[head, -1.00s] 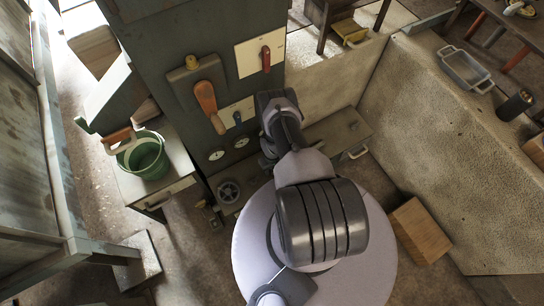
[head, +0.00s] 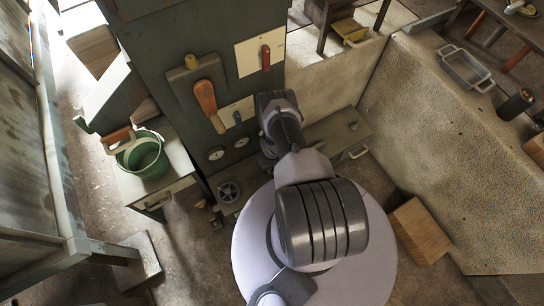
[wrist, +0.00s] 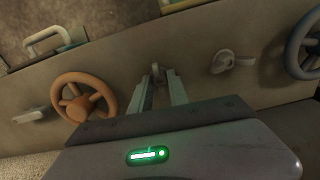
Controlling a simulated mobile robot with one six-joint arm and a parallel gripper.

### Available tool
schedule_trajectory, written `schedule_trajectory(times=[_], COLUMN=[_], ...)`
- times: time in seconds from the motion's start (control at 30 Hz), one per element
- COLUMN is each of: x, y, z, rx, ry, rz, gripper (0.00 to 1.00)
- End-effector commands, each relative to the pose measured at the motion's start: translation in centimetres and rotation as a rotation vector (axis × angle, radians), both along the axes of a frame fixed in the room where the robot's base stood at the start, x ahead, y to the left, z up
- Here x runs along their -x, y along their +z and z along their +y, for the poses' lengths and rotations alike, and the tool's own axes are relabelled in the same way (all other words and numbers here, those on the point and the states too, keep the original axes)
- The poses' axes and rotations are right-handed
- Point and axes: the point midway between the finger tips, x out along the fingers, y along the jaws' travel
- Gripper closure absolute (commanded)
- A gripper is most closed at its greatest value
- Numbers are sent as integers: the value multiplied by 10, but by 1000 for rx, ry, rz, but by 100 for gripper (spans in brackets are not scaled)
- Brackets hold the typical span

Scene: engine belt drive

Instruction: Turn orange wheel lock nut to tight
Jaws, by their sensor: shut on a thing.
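In the wrist view, the orange wheel (wrist: 83,97) is mounted on the grey-brown panel, left of my gripper (wrist: 158,80). My gripper's two pale fingers are close together on a small grey nut-like piece (wrist: 157,69) on the panel, right of the orange wheel. The fingers partly cover this piece, so its turn angle is hard to read. I cannot tell for certain that it is the orange wheel's lock nut. The head view does not show the orange wheel or my fingertips; my arm covers that area.
A grey wing-shaped fitting (wrist: 231,61) and a dark wheel (wrist: 305,45) are to the right on the panel. Another pale fitting (wrist: 30,115) is left of the orange wheel. A green bucket (head: 143,156) stands left of the cabinet, and a wooden block (head: 420,231) lies at right.

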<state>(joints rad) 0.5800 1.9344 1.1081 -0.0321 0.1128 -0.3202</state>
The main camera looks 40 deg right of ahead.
Motion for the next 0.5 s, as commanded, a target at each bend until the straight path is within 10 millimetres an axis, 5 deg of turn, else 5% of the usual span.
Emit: schedule_trajectory(times=[0.5], x=[1], y=[0], z=[0], rx=[-2], ry=[-418], rz=[1], gripper=[100])
